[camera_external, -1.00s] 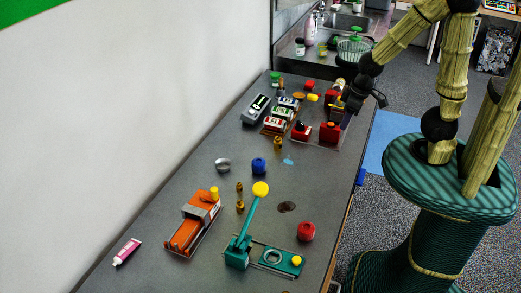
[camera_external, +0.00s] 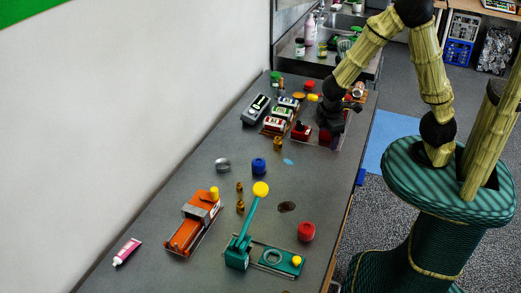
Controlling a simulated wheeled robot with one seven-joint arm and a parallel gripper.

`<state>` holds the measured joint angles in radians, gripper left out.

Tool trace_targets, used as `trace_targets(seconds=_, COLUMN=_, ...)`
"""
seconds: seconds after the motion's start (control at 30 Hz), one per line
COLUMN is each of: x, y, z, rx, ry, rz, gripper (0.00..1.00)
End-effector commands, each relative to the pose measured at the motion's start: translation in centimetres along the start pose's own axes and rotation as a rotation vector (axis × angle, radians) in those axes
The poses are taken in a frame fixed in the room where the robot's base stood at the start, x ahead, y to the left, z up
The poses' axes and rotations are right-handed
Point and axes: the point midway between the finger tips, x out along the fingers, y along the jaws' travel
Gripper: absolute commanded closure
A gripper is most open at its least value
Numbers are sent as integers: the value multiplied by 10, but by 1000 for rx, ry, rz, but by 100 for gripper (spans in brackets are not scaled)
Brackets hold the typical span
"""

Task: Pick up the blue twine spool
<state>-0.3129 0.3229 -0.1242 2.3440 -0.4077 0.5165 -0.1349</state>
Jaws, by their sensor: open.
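The blue twine spool (camera_external: 259,165) stands on the grey table near its middle. It is small, round and blue, and nothing covers it. My gripper (camera_external: 328,130) is black and points down over the red items at the table's right side, beyond the spool and to its right. It is open and well apart from the spool. Its fingertips are small and dark here, and what lies directly beneath them is partly hidden.
A metal ring (camera_external: 222,165) lies left of the spool, and brass pieces (camera_external: 277,144) stand just behind it. An orange device (camera_external: 193,225), a teal lever press (camera_external: 238,253) and a red spool (camera_external: 306,231) are nearer. The wall bounds the left.

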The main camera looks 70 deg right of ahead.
Motion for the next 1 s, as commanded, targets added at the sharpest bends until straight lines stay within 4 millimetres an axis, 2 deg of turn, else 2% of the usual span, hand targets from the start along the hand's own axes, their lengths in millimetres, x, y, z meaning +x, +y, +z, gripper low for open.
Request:
trace_targets(seconds=0.03, x=12, y=-2, z=-12, rx=-110, ry=-42, rz=33, gripper=28)
trace_targets(seconds=0.1, x=24, y=0, z=-26, rx=-260, ry=-102, rz=87, gripper=28)
trace_targets(seconds=0.3, x=53, y=2, z=-76, rx=-682, ry=-279, rz=278, gripper=28)
trace_targets(seconds=0.47, x=68, y=-2, z=-126, rx=-1010, ry=-427, rz=473, gripper=28)
trace_targets(seconds=0.6, x=74, y=-16, z=-175, rx=-1269, ry=-558, rz=667, gripper=28)
trace_targets(seconds=0.7, x=75, y=-28, z=-202, rx=-1399, ry=-630, rz=784, gripper=28)
trace_targets(seconds=0.8, x=73, y=-35, z=-218, rx=-1467, ry=-668, rz=851, gripper=28)
trace_targets(seconds=1.0, x=72, y=-36, z=-221, rx=-1480, ry=-678, rz=866, gripper=28)
